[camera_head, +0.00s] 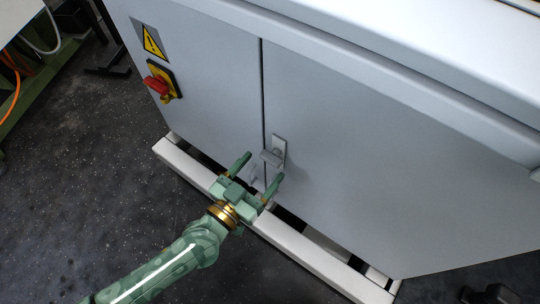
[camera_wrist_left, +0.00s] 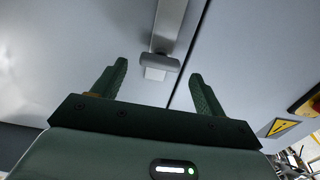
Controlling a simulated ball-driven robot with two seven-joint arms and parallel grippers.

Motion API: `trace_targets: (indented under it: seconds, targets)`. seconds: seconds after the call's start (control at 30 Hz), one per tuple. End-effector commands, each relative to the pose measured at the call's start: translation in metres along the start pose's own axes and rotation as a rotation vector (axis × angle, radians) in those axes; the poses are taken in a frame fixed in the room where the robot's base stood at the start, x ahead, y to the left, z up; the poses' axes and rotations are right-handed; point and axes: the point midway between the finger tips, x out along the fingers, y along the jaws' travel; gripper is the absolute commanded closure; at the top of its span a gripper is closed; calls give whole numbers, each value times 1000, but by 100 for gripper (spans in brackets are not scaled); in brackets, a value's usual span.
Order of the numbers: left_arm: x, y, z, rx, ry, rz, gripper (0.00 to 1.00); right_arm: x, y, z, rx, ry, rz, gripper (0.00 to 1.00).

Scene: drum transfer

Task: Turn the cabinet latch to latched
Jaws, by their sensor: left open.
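The grey cabinet (camera_head: 360,150) has a door seam running down its front. The cabinet latch (camera_head: 279,145) is a small grey plate just right of the seam in the head view, with a short bar handle (camera_head: 270,157) near its lower end. In the left wrist view the handle (camera_wrist_left: 160,62) lies crosswise to the plate (camera_wrist_left: 169,25). My left gripper (camera_head: 262,166) is open and empty, just in front of and slightly below the handle. In the left wrist view the handle shows between the fingers of the gripper (camera_wrist_left: 158,70); contact cannot be told. My right gripper is out of view.
A red rotary switch (camera_head: 157,85) on a yellow plate and a yellow warning sign (camera_head: 150,41) are on the cabinet front at left. A pale plinth rail (camera_head: 300,246) runs along the cabinet's foot. Dark speckled floor (camera_head: 90,180) is clear at left.

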Motion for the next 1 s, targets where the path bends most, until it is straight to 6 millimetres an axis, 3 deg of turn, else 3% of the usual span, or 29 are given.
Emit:
trace_targets:
  seconds: [0.2,0.6,0.77,1.0]
  targets:
    - [36,0,2,0,-1,0,27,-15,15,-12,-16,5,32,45]
    - [45,0,0,1,-1,0,27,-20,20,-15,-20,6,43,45]
    - [45,0,0,1,-1,0,69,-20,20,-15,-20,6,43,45]
    - [45,0,0,-5,-1,0,72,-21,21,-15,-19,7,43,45]
